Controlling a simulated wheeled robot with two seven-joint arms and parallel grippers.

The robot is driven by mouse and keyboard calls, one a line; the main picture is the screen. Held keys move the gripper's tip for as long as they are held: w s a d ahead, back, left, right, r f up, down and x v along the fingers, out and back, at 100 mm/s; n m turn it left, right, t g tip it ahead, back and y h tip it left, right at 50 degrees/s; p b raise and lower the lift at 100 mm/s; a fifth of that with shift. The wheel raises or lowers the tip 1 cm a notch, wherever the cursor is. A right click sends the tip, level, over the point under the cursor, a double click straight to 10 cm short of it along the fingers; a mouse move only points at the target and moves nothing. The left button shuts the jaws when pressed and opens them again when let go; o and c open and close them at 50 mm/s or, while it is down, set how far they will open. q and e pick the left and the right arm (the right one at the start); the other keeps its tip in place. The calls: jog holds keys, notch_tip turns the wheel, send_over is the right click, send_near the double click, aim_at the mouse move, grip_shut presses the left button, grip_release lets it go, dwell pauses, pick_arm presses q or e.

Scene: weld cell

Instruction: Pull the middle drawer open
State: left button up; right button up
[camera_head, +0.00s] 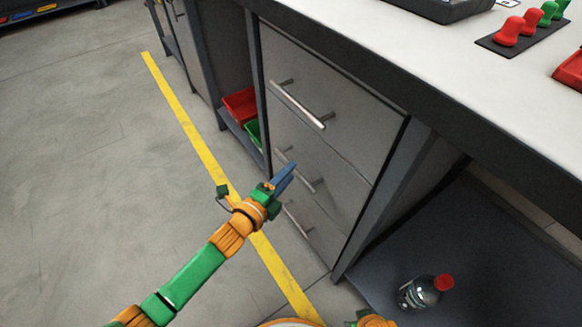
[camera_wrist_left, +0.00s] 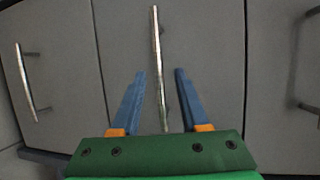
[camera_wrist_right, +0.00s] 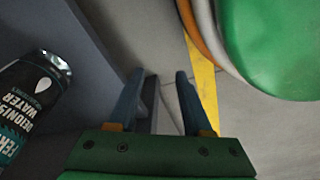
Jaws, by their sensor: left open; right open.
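The grey drawer unit under the bench has three stacked drawers with bar handles. The middle drawer (camera_head: 328,185) is shut, and its handle (camera_head: 307,180) is partly hidden by my left gripper. My left gripper (camera_head: 285,176) is at that handle, open, with blue fingers. In the left wrist view the handle (camera_wrist_left: 157,60) runs between the two open fingers (camera_wrist_left: 157,75), which do not close on it. My right gripper (camera_wrist_right: 160,75) is open and empty, low near the floor beside the bench leg.
The top drawer handle (camera_head: 303,104) and bottom drawer handle (camera_head: 298,222) stick out above and below. A bottle with a red cap (camera_head: 424,290) stands on the lower shelf, close to my right gripper. Red (camera_head: 240,105) and green bins sit left of the drawers. The floor at left is clear.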

pick_arm(q)
jog(key=b+x, duration=0.1)
jog(key=x, duration=0.2)
jog(key=shift+w+d+f, duration=0.15)
jog(key=shift+w, duration=0.05)
grip_shut()
pick_arm(e)
jog(key=shift+w+a+r, duration=0.15)
jog(key=shift+w+r, duration=0.35)
jog(key=shift+w, duration=0.05)
jog(key=shift+w+a+r, duration=0.15)
jog(key=shift+w+r, duration=0.3)
jog(key=shift+w, duration=0.1)
